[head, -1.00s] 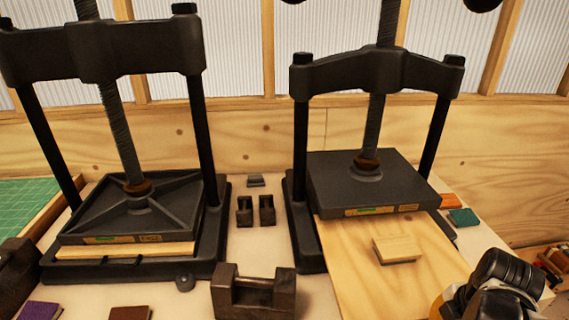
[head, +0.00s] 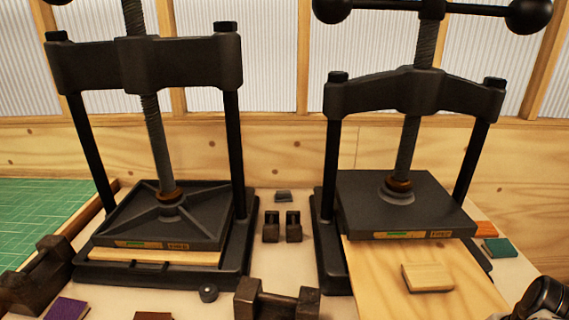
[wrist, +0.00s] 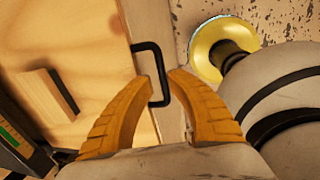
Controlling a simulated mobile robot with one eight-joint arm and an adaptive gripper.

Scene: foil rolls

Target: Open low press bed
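The right press (head: 430,205) has its light wooden bed (head: 385,275) extending out in front from under the dark plate. A small wooden block (head: 428,278) lies on the bed; it also shows in the wrist view (wrist: 48,95). In the wrist view, a black handle (wrist: 152,47) stands at the edge of the bed (wrist: 95,60). My gripper (wrist: 162,77) has its orange fingers on either side of the handle's bar, closed up close against it. Contact at the fingertips is hard to see.
The left press (head: 165,215) stands beside it with a wooden board (head: 155,257) under its plate. Dark metal pieces (head: 278,300) stand on the table. Small orange (head: 486,229) and green (head: 500,247) blocks lie right of the right press.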

